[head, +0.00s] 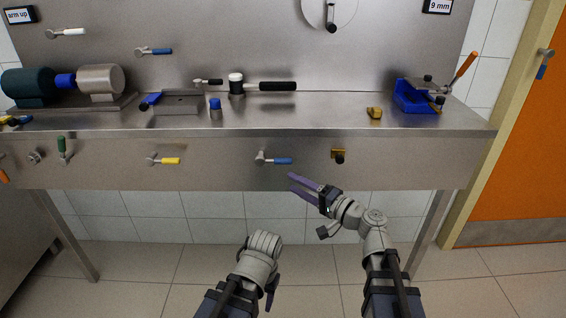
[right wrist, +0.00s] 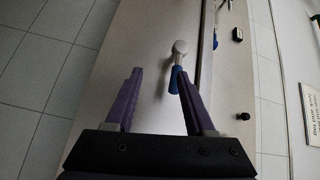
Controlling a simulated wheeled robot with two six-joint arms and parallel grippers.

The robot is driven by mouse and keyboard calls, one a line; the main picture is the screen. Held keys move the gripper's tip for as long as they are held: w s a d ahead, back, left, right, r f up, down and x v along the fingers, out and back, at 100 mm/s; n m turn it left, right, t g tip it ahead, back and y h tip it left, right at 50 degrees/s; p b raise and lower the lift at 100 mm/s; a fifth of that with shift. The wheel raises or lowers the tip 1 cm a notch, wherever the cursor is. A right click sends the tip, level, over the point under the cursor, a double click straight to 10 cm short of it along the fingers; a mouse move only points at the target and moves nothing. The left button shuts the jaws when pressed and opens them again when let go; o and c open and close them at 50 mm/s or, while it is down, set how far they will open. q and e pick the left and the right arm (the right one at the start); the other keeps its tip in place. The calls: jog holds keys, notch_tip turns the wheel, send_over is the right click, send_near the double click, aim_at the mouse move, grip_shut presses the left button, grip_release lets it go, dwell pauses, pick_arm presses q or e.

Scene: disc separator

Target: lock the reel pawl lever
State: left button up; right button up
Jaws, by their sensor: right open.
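A lever with a silver hub and blue handle (head: 276,160) sits on the bench's front panel, its handle pointing right. No label shows which lever is the reel pawl lever. My right gripper (head: 291,182) is open and empty, just below and right of this blue handle. In the right wrist view the blue handle (right wrist: 176,84) shows beyond the purple fingers, near the right-hand one, and no grip on it is seen. My left gripper (head: 270,288) is low at the front, mostly hidden by its own wrist.
The front panel also carries a yellow-handled lever (head: 168,161), a green-handled lever (head: 63,150) and a brass-plated black knob (head: 339,156). On the bench top (head: 320,117) stand a motor unit (head: 100,79) and a blue vise-like device (head: 408,99). Floor space below the panel is free.

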aim_at(283, 161)
jog(key=shift+m+t, duration=0.8)
jog(key=shift+m, duration=0.1)
jog(key=shift+w+a+r+p, duration=0.2)
jog(key=shift+w+a+r, duration=0.45)
jog(key=shift+w, duration=0.45)
jog(key=shift+w+a+r+p, duration=0.15)
jog(key=shift+w+a+r, duration=0.5)
jog(key=shift+w, duration=0.4)
jog(key=shift+w+a+r+p, duration=0.2)
jog(key=shift+w+a+r, duration=0.45)
jog(key=shift+w, duration=0.45)
jog(key=shift+f, duration=0.1)
grip_shut()
